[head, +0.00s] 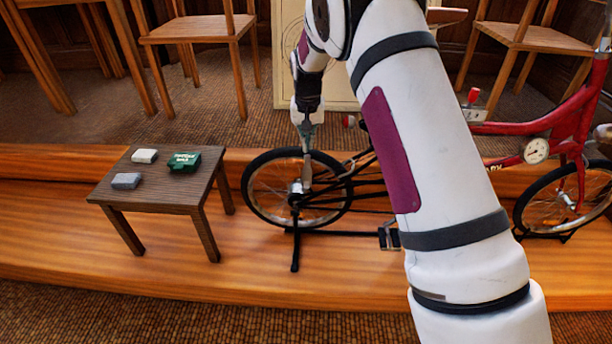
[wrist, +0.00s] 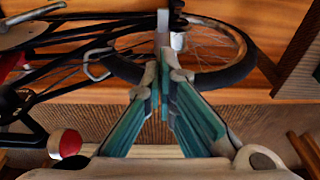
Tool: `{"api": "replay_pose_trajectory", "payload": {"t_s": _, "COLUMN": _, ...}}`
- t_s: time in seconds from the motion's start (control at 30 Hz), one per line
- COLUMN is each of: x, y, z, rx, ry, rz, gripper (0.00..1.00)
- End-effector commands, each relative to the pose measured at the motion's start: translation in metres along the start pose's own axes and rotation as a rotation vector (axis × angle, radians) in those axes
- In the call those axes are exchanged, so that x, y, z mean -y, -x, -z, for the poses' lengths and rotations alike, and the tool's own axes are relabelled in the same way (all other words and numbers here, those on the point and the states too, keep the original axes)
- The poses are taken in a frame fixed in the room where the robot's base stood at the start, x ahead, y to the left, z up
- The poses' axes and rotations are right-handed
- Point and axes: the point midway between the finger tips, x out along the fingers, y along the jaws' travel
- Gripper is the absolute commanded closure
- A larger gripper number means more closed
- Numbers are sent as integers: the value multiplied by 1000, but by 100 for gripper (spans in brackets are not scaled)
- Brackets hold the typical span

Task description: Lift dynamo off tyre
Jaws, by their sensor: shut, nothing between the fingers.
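The bicycle's rear wheel with its black tyre (head: 247,196) stands on the wooden platform, and the tyre also shows in the wrist view (wrist: 240,70). My gripper (head: 307,184) reaches down over the wheel in the head view. In the wrist view my gripper (wrist: 165,55) has its fingertips together, with nothing held. A small silver-grey part (wrist: 178,40), possibly the dynamo, shows just beyond the fingertips. The fingers partly hide that area, so I cannot tell whether this part touches the tyre.
A small dark table (head: 143,185) with a green box (head: 184,162) and two small blocks stands left of the wheel. The red bicycle frame (head: 570,120) extends to the right, partly behind my arm. Wooden chairs (head: 200,28) stand behind. The platform front is clear.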

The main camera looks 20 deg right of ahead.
Motion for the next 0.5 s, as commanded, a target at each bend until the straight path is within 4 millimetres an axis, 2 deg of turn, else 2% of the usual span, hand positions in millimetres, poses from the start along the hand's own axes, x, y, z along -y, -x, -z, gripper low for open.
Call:
{"api": "replay_pose_trajectory", "payload": {"t_s": 0.33, "x": 0, "y": -1, "z": 0, "rx": 0, "ry": 0, "rz": 0, "gripper": 100}}
{"api": "replay_pose_trajectory", "payload": {"t_s": 0.5, "x": 0, "y": -15, "z": 0, "rx": 1, "ry": 0, "rz": 0, "gripper": 100}}
